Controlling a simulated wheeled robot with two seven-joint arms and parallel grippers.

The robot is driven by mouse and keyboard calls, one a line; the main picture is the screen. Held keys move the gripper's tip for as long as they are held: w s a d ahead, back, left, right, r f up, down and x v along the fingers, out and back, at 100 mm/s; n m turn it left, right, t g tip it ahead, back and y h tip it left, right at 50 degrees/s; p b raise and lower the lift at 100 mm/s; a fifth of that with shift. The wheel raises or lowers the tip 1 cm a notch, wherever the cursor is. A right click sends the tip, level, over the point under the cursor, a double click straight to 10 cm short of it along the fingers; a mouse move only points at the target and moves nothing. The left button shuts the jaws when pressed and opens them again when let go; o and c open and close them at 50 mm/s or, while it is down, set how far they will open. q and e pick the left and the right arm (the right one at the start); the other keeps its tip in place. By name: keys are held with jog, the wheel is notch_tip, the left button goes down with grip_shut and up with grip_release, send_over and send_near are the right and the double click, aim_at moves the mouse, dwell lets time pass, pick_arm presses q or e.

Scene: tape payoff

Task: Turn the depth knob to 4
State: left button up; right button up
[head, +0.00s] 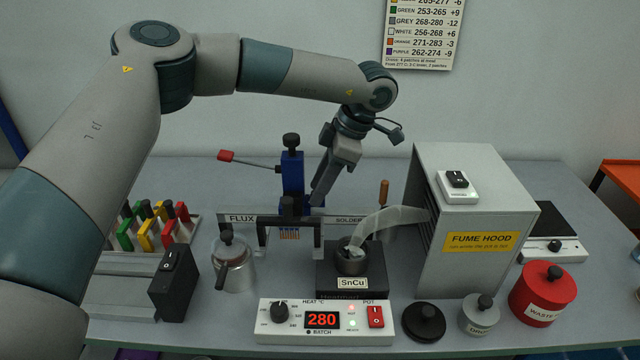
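No knob in view carries a readable depth label or a scale with a 4. A black knob (291,141) tops the blue post (292,172) in the middle of the table; any marks on it are too small to read. Another black knob (280,312) sits on the white control box under the word HEAT. My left gripper (318,198) points down just right of the blue post, below the level of its top knob. It holds nothing that I can see; its finger gap is not clear. My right gripper is out of view.
A red-tipped lever (226,156) sticks out left of the post. The solder pot (352,260) stands in front, with smoke above it. The fume hood (470,220) stands right, a metal can (233,265) left. A red waste jar (542,293) stands at the front right.

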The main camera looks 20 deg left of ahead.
pick_arm(q)
grip_shut()
jog(key=shift+w+f+n+g, duration=0.15)
jog(key=shift+n+g, duration=0.15)
jog(key=shift+n, duration=0.3)
jog(key=shift+n+h+b, duration=0.3)
jog(key=shift+n+b, duration=0.05)
jog(key=shift+n, duration=0.15)
jog(key=shift+a+n+g, duration=0.1)
jog(key=shift+n+g, duration=0.4)
jog(key=shift+n, duration=0.8)
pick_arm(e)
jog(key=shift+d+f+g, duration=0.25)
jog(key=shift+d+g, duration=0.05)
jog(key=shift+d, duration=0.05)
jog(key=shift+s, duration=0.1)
pick_arm(q)
grip_release()
jog(key=shift+w, duration=0.1)
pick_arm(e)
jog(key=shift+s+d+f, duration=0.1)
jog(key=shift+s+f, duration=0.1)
